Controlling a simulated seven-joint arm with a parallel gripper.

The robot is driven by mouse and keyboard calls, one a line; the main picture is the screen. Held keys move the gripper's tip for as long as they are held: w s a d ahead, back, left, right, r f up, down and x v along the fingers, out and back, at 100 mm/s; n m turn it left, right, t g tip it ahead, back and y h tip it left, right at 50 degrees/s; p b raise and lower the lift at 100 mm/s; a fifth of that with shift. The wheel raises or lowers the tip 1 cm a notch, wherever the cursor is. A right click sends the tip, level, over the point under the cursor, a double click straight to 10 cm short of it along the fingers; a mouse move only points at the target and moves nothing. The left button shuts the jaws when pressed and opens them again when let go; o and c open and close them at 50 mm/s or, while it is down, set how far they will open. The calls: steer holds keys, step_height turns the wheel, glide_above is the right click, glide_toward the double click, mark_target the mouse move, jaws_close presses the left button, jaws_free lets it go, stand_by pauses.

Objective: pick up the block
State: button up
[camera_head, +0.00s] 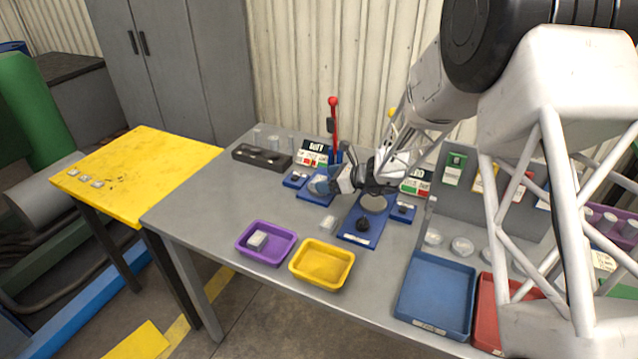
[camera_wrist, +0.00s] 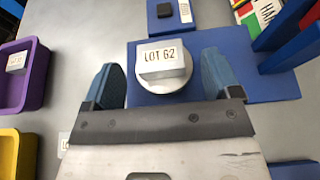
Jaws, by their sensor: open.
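A light grey block marked LOT G2 (camera_wrist: 162,59) sits on a round white disc (camera_wrist: 165,84) on a blue base plate (camera_wrist: 255,70). My gripper (camera_wrist: 160,70) is open, with one blue finger left of the block and one right of it. Gaps show on both sides, so neither finger appears to touch it. In the head view my gripper (camera_head: 322,186) is over the blue plate at the back of the grey table, and the block there is hidden or too small to tell.
A similar block (camera_head: 257,239) lies in the purple tray (camera_head: 244,243), and another (camera_head: 327,225) stands on the grey table (camera_head: 190,215). A yellow tray (camera_head: 322,266) is in front. A red-knobbed lever (camera_head: 333,125) rises behind my gripper. Several small blocks lie on the yellow table (camera_head: 150,165).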

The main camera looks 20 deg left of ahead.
steer(key=shift+x, duration=1.1)
steer(key=shift+c, duration=0.2)
steer(key=c, duration=1.3)
steer(key=shift+r, duration=0.15)
steer(key=shift+r, duration=4.9)
steer(key=shift+a+r, duration=0.2)
steer(key=shift+r, duration=0.05)
